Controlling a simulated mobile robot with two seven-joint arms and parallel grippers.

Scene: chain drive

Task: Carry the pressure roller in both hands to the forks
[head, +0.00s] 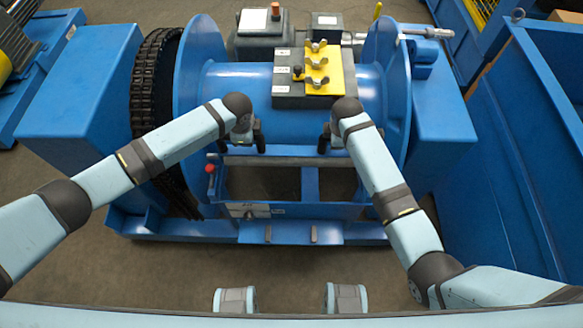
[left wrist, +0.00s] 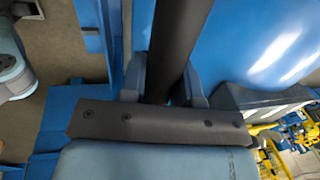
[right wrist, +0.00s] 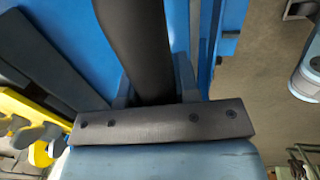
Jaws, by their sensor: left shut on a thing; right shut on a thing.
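The pressure roller is a dark, smooth bar that shows in the left wrist view (left wrist: 172,40) and in the right wrist view (right wrist: 138,45). My left gripper (head: 242,142) is shut on it on the left. My right gripper (head: 337,141) is shut on it on the right. In the head view both hands are level, just in front of the blue drum (head: 232,88), above the rear edge of the open blue frame (head: 345,211). I cannot clearly identify the forks.
A black chain (head: 150,85) runs around the drum's left side. A dark block with a yellow plate (head: 322,72) and wing nuts sits behind the hands. A red knob (head: 210,168) is on the frame's left. A blue bin (head: 535,130) stands at right. The front floor is clear.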

